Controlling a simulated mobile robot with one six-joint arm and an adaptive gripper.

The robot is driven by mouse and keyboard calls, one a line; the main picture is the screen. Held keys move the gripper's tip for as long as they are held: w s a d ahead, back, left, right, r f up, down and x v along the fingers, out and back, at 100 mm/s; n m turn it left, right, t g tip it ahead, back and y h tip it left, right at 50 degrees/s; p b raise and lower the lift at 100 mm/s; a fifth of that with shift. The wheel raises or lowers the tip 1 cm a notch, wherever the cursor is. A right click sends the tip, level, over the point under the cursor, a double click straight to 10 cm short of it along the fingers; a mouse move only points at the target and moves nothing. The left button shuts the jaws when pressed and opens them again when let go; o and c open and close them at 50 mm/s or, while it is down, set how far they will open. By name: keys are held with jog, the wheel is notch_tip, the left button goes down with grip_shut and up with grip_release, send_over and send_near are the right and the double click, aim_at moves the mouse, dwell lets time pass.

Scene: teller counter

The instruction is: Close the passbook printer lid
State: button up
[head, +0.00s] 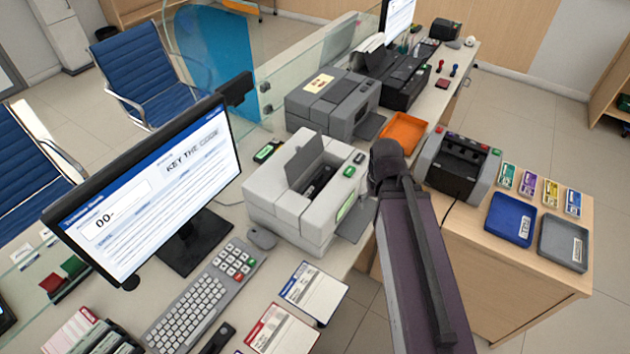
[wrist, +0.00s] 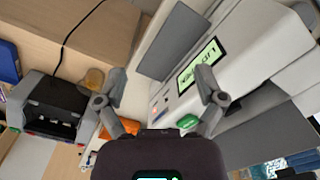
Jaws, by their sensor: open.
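The passbook printer (head: 300,205) is the light grey machine on the counter, right of the monitor. Its grey lid (head: 303,160) stands raised, tilted up at the back of the dark opening. In the wrist view the printer (wrist: 245,45) fills the right side, with its lit green display, a green button and the grey front tray (wrist: 170,40). My gripper (wrist: 165,95) is open and empty, its fingers spread in front of the printer's display side. A grey panel at the wrist view's lower right may be the lid; I cannot tell. In the head view my arm hides the gripper.
A second grey printer (head: 335,103) stands behind. An orange tray (head: 403,133) lies behind my arm. A banknote counter (head: 458,167) and blue (head: 512,218) and grey (head: 563,243) trays stand on the right-hand counter. The monitor (head: 150,190) and keyboard (head: 205,300) are left.

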jog(key=shift+w+a+r, duration=0.2)
jog(key=shift+w, duration=0.2)
jog(key=c, duration=0.3)
jog(key=shift+n, duration=0.7)
jog(key=w, duration=0.1)
jog(key=w+a+r+p, duration=0.1)
jog(key=w+a, duration=0.1)
jog(key=shift+w+r+p, duration=0.1)
jog(key=shift+r+p, duration=0.15)
jog(key=shift+p, duration=0.15)
grip_shut()
jog(key=w+a+r+n+y+p, duration=0.1)
jog(key=w+a+r+n+p, duration=0.3)
jog(key=w+a, duration=0.5)
jog(key=w+a+r+n+t+y+p, duration=0.1)
jog(key=w+a+r+n+p, duration=0.4)
jog(key=w+a, duration=0.5)
jog(key=a+n, duration=0.1)
jog(key=a, duration=0.2)
jog(key=shift+w+r+n, duration=0.15)
jog(key=shift+w+n, duration=0.15)
jog(key=shift+d, duration=0.1)
